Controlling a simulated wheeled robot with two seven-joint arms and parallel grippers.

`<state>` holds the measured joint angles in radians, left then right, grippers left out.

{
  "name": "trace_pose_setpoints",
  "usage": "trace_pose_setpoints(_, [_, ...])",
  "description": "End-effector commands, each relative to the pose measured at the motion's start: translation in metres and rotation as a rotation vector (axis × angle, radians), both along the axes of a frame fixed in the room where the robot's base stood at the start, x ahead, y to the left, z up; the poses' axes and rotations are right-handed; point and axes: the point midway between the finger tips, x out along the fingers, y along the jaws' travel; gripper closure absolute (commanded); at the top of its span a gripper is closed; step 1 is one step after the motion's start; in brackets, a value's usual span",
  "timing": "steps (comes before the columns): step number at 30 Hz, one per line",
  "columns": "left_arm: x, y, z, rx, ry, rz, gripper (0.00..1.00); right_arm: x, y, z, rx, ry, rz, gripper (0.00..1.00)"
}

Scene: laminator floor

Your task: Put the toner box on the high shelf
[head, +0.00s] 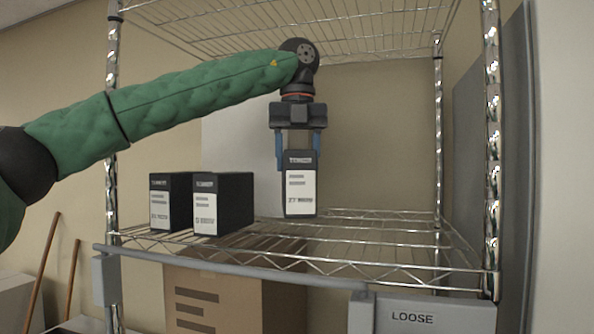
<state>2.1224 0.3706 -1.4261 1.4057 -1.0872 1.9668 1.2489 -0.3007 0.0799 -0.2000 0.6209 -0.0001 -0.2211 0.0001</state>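My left gripper (299,152) points down inside the wire rack, and its blue fingers are shut on the sides of a black toner box (300,193) with a white label. The held box is upright and to the right of two similar dark boxes. Its lower edge is close to the level of the wire shelf (352,250); I cannot tell whether it touches. The fingers partly hide its upper part. My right gripper is not in view.
Two black boxes, the left one (159,210) and the nearer one (205,212), stand on the shelf's left half. The shelf's right half is bare. Wires of a higher shelf (385,25) span above. Chrome posts (491,150) and a grey front rail (240,268) bound the rack. A cardboard carton (280,300) sits below.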

Motion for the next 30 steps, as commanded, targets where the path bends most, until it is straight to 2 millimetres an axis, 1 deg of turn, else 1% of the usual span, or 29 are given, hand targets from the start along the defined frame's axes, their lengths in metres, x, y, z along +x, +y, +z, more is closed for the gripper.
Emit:
trace_pose_setpoints(4, [0.001, 0.002, -0.007, 0.000, 0.000, 0.001, 0.85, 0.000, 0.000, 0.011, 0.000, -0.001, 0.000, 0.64])
trace_pose_setpoints(9, [0.001, 0.002, -0.026, 0.000, 0.001, 0.001, 0.85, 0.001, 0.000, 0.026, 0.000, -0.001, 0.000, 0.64])
trace_pose_setpoints(12, [0.001, 0.001, -0.035, -0.001, 0.000, 0.001, 0.85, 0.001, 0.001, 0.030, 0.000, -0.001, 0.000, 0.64])
trace_pose_setpoints(15, [0.000, 0.001, -0.040, -0.001, 0.000, 0.001, 0.85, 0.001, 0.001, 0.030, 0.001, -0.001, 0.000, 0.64])
trace_pose_setpoints(22, [0.000, 0.001, -0.041, -0.002, 0.000, 0.001, 0.85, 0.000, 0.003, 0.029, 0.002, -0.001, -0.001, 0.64])
trace_pose_setpoints(26, [0.000, 0.001, -0.044, -0.002, 0.000, 0.001, 0.85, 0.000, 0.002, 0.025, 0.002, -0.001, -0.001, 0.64])
trace_pose_setpoints(27, [0.001, 0.001, -0.043, -0.001, 0.000, 0.001, 0.40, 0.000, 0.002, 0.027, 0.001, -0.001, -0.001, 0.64])
trace_pose_setpoints(29, [0.001, 0.001, -0.043, -0.001, 0.000, 0.001, 0.28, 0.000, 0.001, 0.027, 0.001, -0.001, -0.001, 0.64])
trace_pose_setpoints(30, [0.001, 0.001, -0.043, -0.001, 0.000, 0.001, 0.26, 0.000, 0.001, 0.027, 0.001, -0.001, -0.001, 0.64])
